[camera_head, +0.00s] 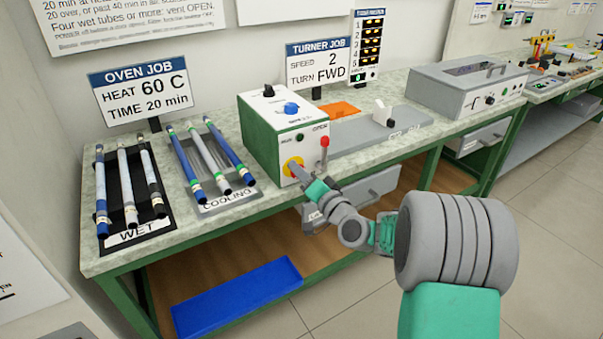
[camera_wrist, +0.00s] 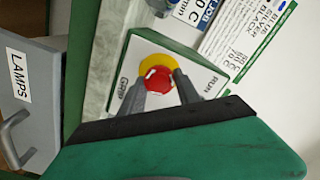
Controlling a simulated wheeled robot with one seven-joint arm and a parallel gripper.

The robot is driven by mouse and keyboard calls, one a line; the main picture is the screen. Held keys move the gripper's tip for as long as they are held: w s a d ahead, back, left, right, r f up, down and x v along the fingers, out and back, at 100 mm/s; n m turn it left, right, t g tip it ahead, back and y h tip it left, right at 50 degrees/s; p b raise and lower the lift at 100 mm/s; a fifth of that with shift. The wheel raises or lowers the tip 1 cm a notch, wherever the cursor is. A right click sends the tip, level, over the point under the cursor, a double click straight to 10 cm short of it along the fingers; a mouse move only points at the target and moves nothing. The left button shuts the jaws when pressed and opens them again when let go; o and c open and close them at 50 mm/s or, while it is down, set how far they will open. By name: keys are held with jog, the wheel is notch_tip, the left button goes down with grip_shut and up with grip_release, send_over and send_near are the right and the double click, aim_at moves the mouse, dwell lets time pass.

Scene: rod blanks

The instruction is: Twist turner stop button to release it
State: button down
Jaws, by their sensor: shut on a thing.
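The turner (camera_head: 285,125) is a green and white box on the bench. Its stop button is a red mushroom head (camera_wrist: 158,79) on a yellow ring (camera_wrist: 150,65), on the turner's front face. In the head view the yellow ring (camera_head: 293,163) shows beside my gripper (camera_head: 300,174), which hides most of the red head. In the wrist view my gripper (camera_wrist: 162,84) has one finger on each side of the red head, and it is shut on it. I cannot tell whether the button is pressed in or out.
A red-tipped lever (camera_head: 324,143) stands close to the right of the button. A WET rack (camera_head: 137,237) and a COOLING rack (camera_head: 226,201) with rods lie to the left. A LAMPS drawer (camera_wrist: 40,95) is below the bench top.

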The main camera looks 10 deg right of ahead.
jog(key=c, duration=0.9)
grip_release()
jog(key=shift+w, duration=0.1)
jog(key=shift+o, duration=0.2)
jog(key=v, duration=0.7)
jog(key=shift+s+b, duration=0.35)
jog(key=shift+s, duration=0.05)
jog(key=shift+r, duration=0.1)
